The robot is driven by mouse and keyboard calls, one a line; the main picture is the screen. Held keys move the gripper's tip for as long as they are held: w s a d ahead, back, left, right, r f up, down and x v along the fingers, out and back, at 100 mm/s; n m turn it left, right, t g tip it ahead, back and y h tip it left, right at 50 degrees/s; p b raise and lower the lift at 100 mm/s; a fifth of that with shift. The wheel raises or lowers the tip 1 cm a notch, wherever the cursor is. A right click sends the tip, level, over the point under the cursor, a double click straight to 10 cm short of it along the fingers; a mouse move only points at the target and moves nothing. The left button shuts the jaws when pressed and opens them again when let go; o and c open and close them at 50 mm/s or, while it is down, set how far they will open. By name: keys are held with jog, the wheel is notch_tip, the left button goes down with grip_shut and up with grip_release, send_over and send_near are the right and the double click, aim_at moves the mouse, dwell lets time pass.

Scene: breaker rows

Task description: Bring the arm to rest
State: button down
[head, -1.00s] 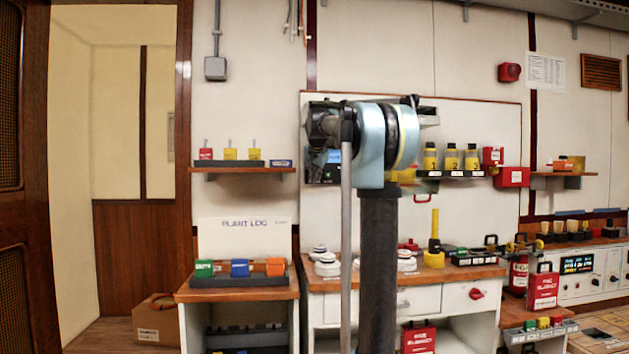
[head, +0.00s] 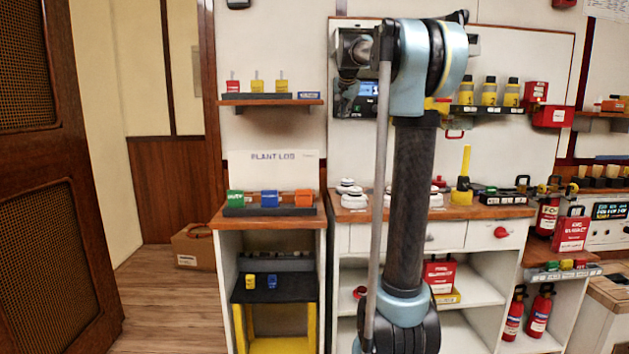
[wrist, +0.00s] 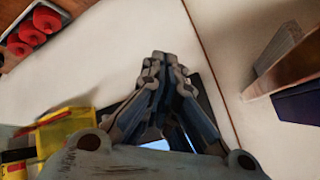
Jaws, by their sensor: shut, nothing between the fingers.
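My gripper (wrist: 165,75) shows in the wrist view with its fingers drawn together, shut and empty. In front of it is a pale wall panel, and no object touches the fingertips. A dark device with a lit screen (head: 367,90) on the board shows partly behind my arm.
A shelf (head: 262,101) with red and yellow items hangs left of my arm. Yellow bottles (head: 489,93) stand on a shelf to the right. Below are a wooden-topped bench (head: 480,212) and a cabinet (head: 268,222) with coloured blocks. Open floor (head: 160,290) lies at the left.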

jog(key=s+f+n+g, duration=0.3)
jog(key=s+f+n, duration=0.1)
jog(key=s+f, duration=1.9)
jog(key=s+f+n+g+y, duration=0.1)
jog(key=s+f+n+g, duration=0.2)
jog(key=s+f, duration=1.9)
jog(key=s+d+n, duration=0.1)
jog(key=s, duration=0.6)
jog(key=shift+s+f+n+g, duration=0.25)
jog(key=shift+f+n+g, duration=0.05)
jog(key=shift+f, duration=0.05)
